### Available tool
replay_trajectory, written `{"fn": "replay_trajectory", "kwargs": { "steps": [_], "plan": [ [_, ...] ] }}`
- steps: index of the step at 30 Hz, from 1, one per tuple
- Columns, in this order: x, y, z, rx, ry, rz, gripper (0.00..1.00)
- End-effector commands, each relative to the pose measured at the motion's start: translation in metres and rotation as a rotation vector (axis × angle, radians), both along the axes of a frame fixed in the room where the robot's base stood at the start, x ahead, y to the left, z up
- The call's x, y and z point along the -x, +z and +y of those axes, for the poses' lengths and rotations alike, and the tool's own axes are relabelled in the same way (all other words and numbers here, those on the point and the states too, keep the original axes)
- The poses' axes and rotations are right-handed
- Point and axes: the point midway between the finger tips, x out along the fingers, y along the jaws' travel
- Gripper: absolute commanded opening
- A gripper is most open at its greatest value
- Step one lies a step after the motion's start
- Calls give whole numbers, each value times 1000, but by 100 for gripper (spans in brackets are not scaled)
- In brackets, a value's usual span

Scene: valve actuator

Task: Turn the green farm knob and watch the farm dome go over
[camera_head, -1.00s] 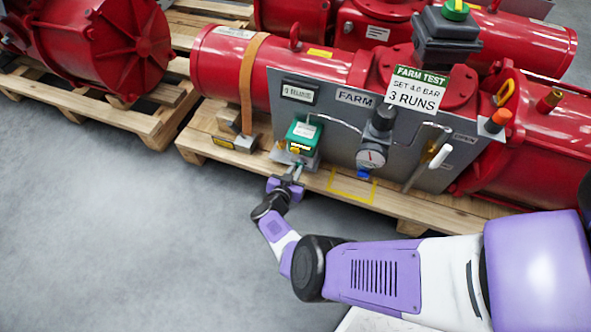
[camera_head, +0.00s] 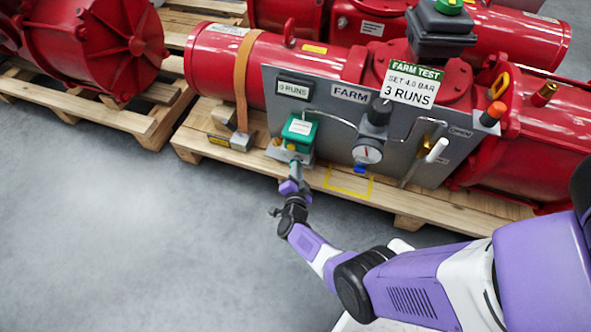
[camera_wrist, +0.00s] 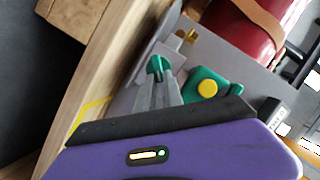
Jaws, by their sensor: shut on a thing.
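The green farm knob (camera_wrist: 156,67) shows in the wrist view between the tips of my gripper (camera_wrist: 158,82), which is shut on it. In the head view my gripper (camera_head: 294,166) reaches up to the base of the green box (camera_head: 300,129) and hides the knob there. The green box also shows in the wrist view with a round yellow button (camera_wrist: 207,88), beside my fingers. The dome (camera_head: 449,5) with a green top sits on a dark housing (camera_head: 443,32) above the red actuator, partly cut off by the top edge.
The grey FARM panel (camera_head: 336,122) carries a counter reading "0 RUNS" (camera_head: 294,89), a pressure gauge (camera_head: 368,154) and a white-tipped lever (camera_head: 436,150). A FARM TEST card (camera_head: 413,84) says set 4.0 bar, 3 runs. Open grey floor lies at left.

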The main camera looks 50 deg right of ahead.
Motion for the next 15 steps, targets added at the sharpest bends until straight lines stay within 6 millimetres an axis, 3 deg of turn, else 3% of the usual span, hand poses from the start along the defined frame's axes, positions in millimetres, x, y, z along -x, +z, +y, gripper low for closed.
{"fn": "replay_trajectory", "kwargs": {
  "steps": [15],
  "plan": [
    [7, -18, -3, -160, 0, -446, 0]
  ]
}}
